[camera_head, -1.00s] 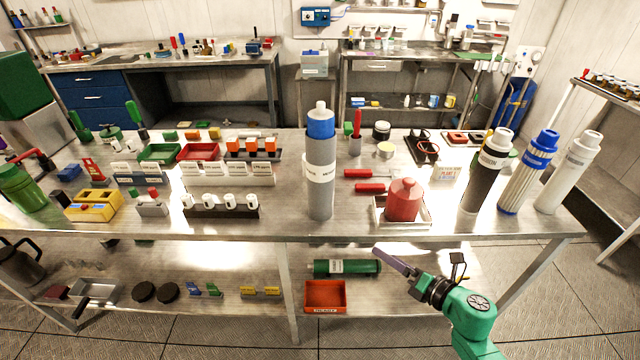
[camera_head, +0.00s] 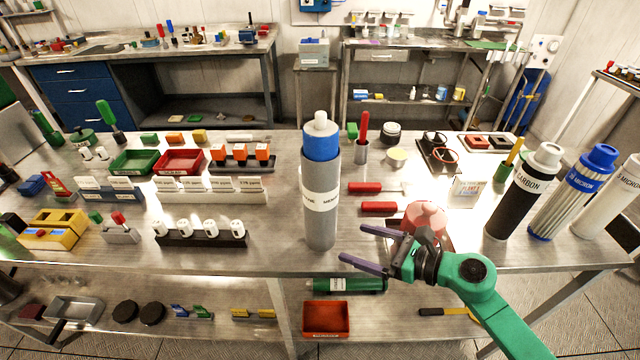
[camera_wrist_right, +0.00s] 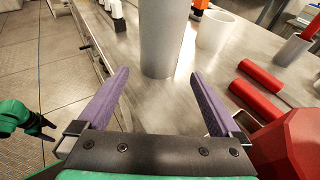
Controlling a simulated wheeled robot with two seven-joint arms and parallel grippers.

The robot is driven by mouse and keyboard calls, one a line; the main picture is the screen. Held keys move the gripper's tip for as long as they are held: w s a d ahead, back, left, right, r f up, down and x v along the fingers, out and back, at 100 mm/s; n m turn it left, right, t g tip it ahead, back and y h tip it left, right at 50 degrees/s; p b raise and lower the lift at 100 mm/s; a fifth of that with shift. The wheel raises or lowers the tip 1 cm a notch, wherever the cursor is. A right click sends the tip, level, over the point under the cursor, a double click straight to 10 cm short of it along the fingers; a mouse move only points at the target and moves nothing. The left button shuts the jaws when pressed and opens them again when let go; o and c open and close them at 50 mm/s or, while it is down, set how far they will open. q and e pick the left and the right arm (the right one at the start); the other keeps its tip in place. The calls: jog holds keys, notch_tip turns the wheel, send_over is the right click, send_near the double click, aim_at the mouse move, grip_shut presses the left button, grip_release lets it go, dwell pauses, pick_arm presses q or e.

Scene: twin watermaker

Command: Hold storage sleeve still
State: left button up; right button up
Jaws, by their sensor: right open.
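The storage sleeve (camera_head: 319,215) is a grey upright cylinder with a white label, standing near the table's front edge. A blue-topped part (camera_head: 320,143) with a white end sits in its top. My right gripper (camera_head: 354,243) is open and empty, just right of the sleeve's lower part. In the right wrist view, the sleeve (camera_wrist_right: 161,40) stands ahead, in line with the gap between my purple fingers (camera_wrist_right: 160,75), apart from them. A green arm end, apparently my left gripper (camera_wrist_right: 38,124), shows small at the left of that view; its jaw state is unclear.
A red jar-like object (camera_head: 424,220) stands close behind my right gripper. Red-handled tools (camera_head: 375,188) lie right of the sleeve. Tall filter cartridges (camera_head: 522,195) stand at the right.

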aim_at(335, 235)
jog(key=shift+w+a+f, duration=0.1)
jog(key=shift+w, duration=0.4)
jog(key=x, duration=0.4)
jog(key=shift+s+a, duration=0.25)
jog(key=shift+a, duration=0.25)
jog(key=b+x, duration=0.1)
jog(key=x, duration=0.3)
jog(key=shift+w+d+f, duration=0.15)
jog(key=shift+f, duration=0.05)
jog(key=shift+w+a, duration=0.1)
jog(key=shift+a, duration=0.2)
pick_arm(q)
jog(key=shift+s+f, duration=0.25)
jog(key=shift+f, duration=0.3)
jog(key=shift+s, duration=0.1)
pick_arm(e)
jog(key=c, duration=1.4)
jog(key=o, duration=1.4)
